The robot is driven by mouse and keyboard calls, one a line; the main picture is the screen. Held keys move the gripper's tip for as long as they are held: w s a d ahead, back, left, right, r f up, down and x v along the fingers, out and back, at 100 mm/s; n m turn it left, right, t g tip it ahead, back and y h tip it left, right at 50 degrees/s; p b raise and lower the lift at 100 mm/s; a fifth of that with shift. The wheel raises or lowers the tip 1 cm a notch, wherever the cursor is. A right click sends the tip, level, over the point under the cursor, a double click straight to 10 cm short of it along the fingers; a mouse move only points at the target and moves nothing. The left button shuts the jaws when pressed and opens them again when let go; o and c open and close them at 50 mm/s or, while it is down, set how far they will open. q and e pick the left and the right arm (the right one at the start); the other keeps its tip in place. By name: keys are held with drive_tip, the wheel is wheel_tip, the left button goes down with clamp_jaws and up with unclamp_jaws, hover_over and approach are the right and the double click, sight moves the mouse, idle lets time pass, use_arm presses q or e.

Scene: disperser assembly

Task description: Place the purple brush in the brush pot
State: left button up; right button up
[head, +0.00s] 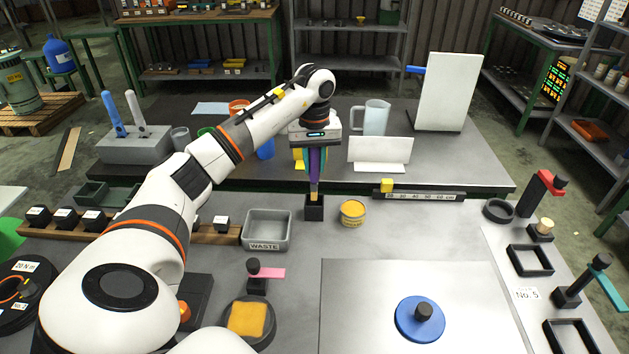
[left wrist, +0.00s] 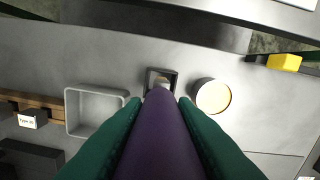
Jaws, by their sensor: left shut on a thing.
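My left gripper (head: 317,160) is shut on the purple brush (head: 317,166), which hangs upright with its tip down. The black square brush pot (head: 314,208) stands on the table directly below, and the brush's pale tip is at its opening. In the left wrist view the purple brush (left wrist: 158,135) lies between the green fingers of my left gripper (left wrist: 160,130). Its tip overlaps the mouth of the brush pot (left wrist: 151,74); I cannot tell how deep the tip is. My right gripper is not in view.
A grey waste bin (head: 268,230) stands left of the pot, and a round yellow-topped tin (head: 352,212) stands close on the right. A ruler bar with a yellow block (head: 387,185) lies behind. A blue disc with a black knob (head: 420,319) sits on the front plate.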

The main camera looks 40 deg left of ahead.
sight(314, 181)
use_arm(q)
wheel_tip(314, 181, down, 6)
drive_tip(key=shift+r+p, duration=0.1)
drive_tip(key=shift+p, duration=0.4)
drive_tip(key=shift+f, duration=0.25)
drive_tip(key=o, duration=1)
